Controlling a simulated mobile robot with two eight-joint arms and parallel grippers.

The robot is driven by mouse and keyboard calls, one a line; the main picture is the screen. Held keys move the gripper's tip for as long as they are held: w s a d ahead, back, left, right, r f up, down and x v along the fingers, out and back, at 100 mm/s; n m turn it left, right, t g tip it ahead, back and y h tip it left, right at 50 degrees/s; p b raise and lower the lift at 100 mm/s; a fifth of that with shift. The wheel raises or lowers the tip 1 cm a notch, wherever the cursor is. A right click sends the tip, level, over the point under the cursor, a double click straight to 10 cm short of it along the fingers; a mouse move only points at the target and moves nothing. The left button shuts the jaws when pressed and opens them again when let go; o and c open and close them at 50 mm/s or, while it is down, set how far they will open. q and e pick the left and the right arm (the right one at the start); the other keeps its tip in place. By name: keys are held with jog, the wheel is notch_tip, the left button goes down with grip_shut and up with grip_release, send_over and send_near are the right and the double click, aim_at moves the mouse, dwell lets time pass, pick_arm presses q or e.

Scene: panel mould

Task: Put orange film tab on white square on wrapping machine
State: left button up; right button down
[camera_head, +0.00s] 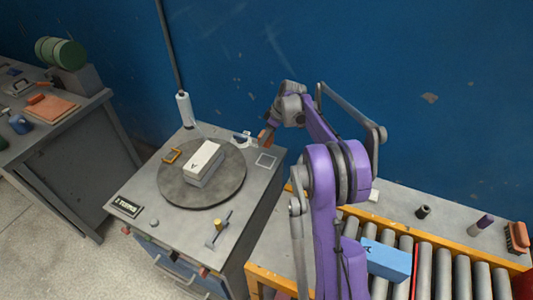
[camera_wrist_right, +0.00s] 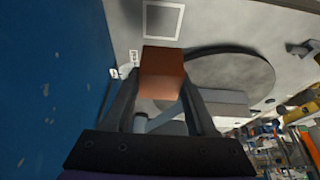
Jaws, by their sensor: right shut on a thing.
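The orange film tab (camera_wrist_right: 162,72) is between the fingers of my right gripper (camera_wrist_right: 162,90) in the right wrist view. In the head view the right gripper (camera_head: 268,133) is shut on it near the back right corner of the wrapping machine (camera_head: 165,233), and the arm partly hides it. The white square (camera_head: 266,160) is an outline on the grey machine top, right of the turntable. My left gripper is not in view.
A white box (camera_head: 204,160) lies on the round turntable (camera_head: 180,194). A bottle-like post (camera_head: 184,107) stands at the back. A roller conveyor (camera_head: 425,275) with a blue box (camera_head: 386,260) is at right. The blue wall is close behind.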

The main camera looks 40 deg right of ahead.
jog(key=shift+w, duration=0.1)
notch_tip(320, 180, down, 10)
jog(key=shift+r, duration=0.1)
dwell(0.3)
jog(key=shift+c, duration=1)
grip_release()
